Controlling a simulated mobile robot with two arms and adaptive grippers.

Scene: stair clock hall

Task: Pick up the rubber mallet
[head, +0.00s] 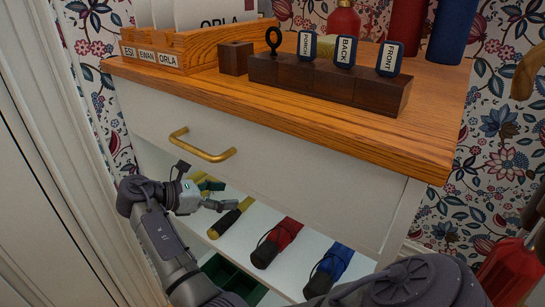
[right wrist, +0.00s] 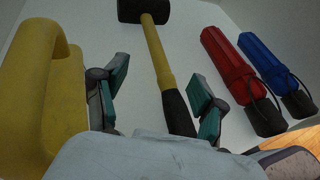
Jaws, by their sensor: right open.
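The rubber mallet lies on the white shelf under the drawer. In the right wrist view its black head (right wrist: 143,10) is at the top, with a yellow handle (right wrist: 158,52) and a black grip running down the picture. In the head view its yellow and black handle (head: 231,217) shows just beyond my right gripper (head: 215,196), and the head is hidden. My right gripper is open. In the wrist view its teal-padded fingers (right wrist: 160,92) stand on either side of the handle, with gaps; I cannot tell the height difference. My left gripper is not in view.
A red folded umbrella (head: 277,242) and a blue one (head: 329,270) lie right of the mallet. A large yellow object with a handle (right wrist: 38,90) is close on the left. The drawer front (head: 290,185) and wooden top (head: 430,140) overhang the shelf.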

